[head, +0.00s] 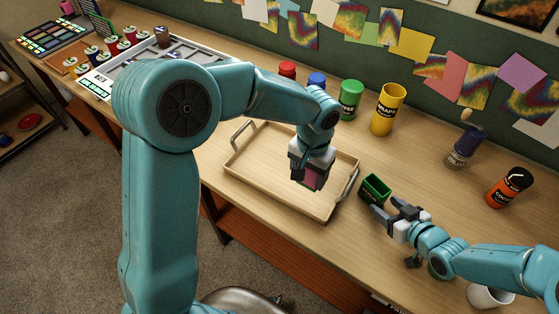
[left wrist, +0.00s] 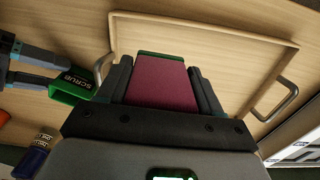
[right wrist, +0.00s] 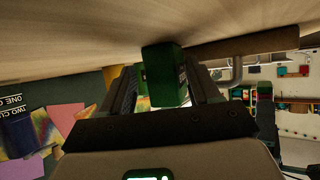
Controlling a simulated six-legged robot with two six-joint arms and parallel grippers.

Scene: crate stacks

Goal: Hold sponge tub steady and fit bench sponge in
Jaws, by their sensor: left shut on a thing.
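The sponge tub (head: 373,190) is a small dark green open box on the bench, right of the wooden tray. It also shows in the left wrist view (left wrist: 70,88), with SCRUB on its side. The bench sponge (head: 311,179) is a pink block with a green layer, seen larger in the left wrist view (left wrist: 160,84). My left gripper (head: 308,182) is shut on it, above the tray's right part. My right gripper (head: 384,208) is open at the tub's near side. In the right wrist view the tub (right wrist: 163,73) shows between and beyond its fingers; contact is unclear.
The wooden tray (head: 268,187) with metal handles lies left of the tub. Red, blue, green and yellow (head: 388,110) containers stand behind. A white cup (head: 489,296) is near the front edge.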

